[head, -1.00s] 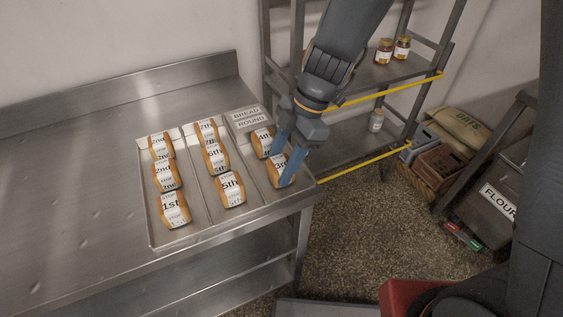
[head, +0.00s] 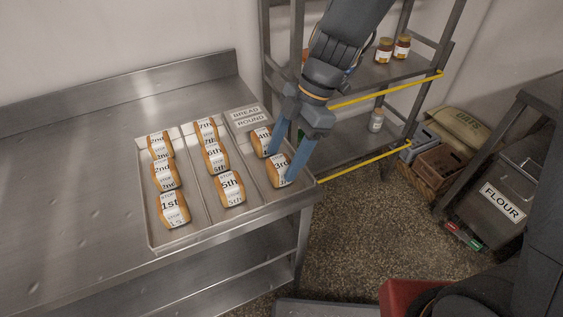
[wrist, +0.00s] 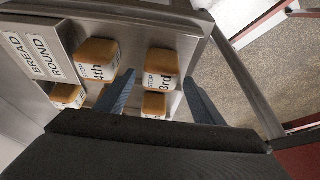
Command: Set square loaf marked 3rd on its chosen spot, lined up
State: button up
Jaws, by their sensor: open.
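The square loaf marked 3rd (head: 280,172) sits in the right-hand lane of the tray (head: 200,205), at the front of that lane in the head view. It stands in front of the loaf marked 4th (head: 263,142). My gripper (head: 284,166) is open, with its blue fingers on either side of the 3rd loaf or just above it. In the wrist view the 3rd loaf (wrist: 160,72) shows ahead, between the lines of the two spread fingers (wrist: 157,92). I cannot tell whether the fingers touch it.
Several labelled loaves fill the left and middle lanes, including 1st (head: 173,209) and 5th (head: 230,188). A BREAD ROUND sign (head: 247,118) lies behind the right lane. A metal rack (head: 345,145) with yellow bars stands right of the table. The table's left side is clear.

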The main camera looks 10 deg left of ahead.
jog(key=b+v, duration=0.1)
jog(key=v, duration=0.8)
jog(key=shift+r, duration=0.2)
jog(key=s+d+f+m+t+h, duration=0.1)
jog(key=d+f+m, duration=0.3)
jog(key=d+m, duration=0.6)
jog(key=s+d+f+m+t+h, duration=0.2)
jog(key=d+f+m, duration=0.3)
jog(key=d+m, duration=0.5)
jog(key=shift+s+d+m+h, duration=0.25)
jog(key=shift+s+m+h, duration=0.45)
jog(key=shift+m, duration=1.5)
jog(key=shift+s, duration=0.2)
